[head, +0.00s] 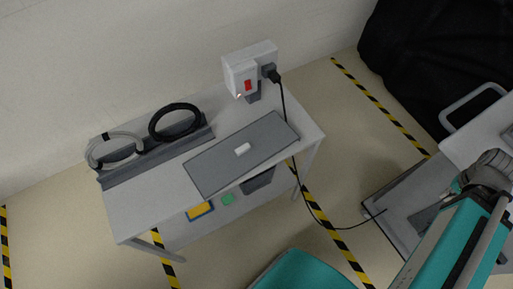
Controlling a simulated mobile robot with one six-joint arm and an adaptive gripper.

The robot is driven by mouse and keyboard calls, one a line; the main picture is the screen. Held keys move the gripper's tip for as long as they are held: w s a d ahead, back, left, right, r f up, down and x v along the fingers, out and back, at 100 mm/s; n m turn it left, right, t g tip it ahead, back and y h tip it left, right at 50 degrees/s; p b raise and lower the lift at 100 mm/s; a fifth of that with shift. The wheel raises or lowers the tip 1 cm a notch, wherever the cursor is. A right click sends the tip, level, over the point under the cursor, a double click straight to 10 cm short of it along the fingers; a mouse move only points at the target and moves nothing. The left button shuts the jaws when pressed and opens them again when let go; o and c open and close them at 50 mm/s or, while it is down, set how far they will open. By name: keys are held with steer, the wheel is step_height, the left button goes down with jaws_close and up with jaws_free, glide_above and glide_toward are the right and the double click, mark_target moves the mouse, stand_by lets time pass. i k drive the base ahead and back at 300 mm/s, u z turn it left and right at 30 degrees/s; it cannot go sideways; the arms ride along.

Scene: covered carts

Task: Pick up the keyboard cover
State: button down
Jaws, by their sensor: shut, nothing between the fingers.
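The keyboard cover appears to be the flat dark grey rectangular panel (215,168) on the light grey table (145,213). It lies flat along the table's right and front part. A small white block (242,149), perhaps a handle, sits at its middle. Whether a keyboard is under the panel is hidden. My arm shows at the lower right, well apart from the panel. I cannot make out my gripper's fingers in this view.
A grey cable coil (115,149) and a black cable coil (175,122) rest at a grey rail behind the panel. A white socket box (240,74) with a red switch stands at the back; its black cable (310,207) runs down to the floor. A grey cart (385,200) stands right.

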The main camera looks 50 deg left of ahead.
mark_target(211, 171)
steer(key=u, duration=1.7)
steer(key=k, duration=0.5)
steer(key=u, duration=0.35)
steer(key=i, duration=0.45)
steer(key=u, duration=0.05)
